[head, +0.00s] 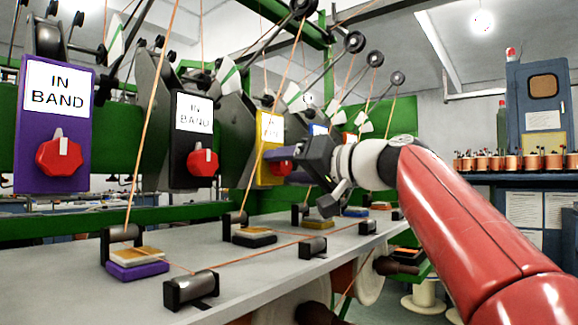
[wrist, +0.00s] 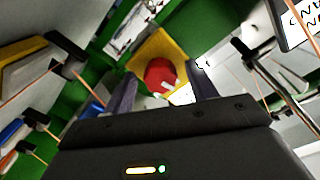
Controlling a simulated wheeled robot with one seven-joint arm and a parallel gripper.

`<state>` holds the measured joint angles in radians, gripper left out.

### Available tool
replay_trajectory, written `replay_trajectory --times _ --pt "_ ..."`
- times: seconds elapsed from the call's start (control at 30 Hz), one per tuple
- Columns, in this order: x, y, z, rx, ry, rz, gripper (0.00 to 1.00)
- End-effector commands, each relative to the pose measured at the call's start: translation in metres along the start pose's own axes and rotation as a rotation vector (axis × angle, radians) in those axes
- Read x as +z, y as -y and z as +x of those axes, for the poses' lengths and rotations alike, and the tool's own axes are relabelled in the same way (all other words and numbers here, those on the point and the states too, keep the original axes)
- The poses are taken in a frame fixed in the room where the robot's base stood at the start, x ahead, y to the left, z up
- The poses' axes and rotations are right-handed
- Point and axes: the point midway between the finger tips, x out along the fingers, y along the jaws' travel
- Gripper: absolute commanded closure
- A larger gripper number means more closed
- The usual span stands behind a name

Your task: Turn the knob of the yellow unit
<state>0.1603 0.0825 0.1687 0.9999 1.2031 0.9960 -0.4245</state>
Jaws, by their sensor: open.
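The yellow unit (head: 265,170) hangs on the green rail, third in the row in the head view, with a white label above. Its red knob (wrist: 160,74) shows in the wrist view against the yellow plate (wrist: 150,50), with a pale pointer mark. In the head view the knob is mostly hidden by my gripper (head: 281,160). The gripper points at the unit's front. In the wrist view my gripper's fingers (wrist: 162,82) are apart, one on each side of the knob; I cannot tell whether they touch it.
The purple unit (head: 30,125) and the black unit (head: 180,145), each with a red knob and an "IN BAND" label, hang to the left. Orange threads run down to rollers on the grey table (head: 240,275). Copper spools (head: 510,162) stand at the right.

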Motion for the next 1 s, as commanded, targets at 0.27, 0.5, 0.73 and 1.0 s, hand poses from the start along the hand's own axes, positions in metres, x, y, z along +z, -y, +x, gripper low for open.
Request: replay_trajectory --times 0.27,0.5,0.73,1.0 --pt "0.0 0.0001 -0.0003 0.0 0.0 0.0 0.76" --pt "-0.0004 0.0006 -0.0003 0.0 0.0 0.046 0.88" --pt "0.0 0.0008 0.0 0.0 0.002 0.208 0.88" --pt "0.0004 0.0003 -0.0001 0.0 0.001 0.216 0.88"
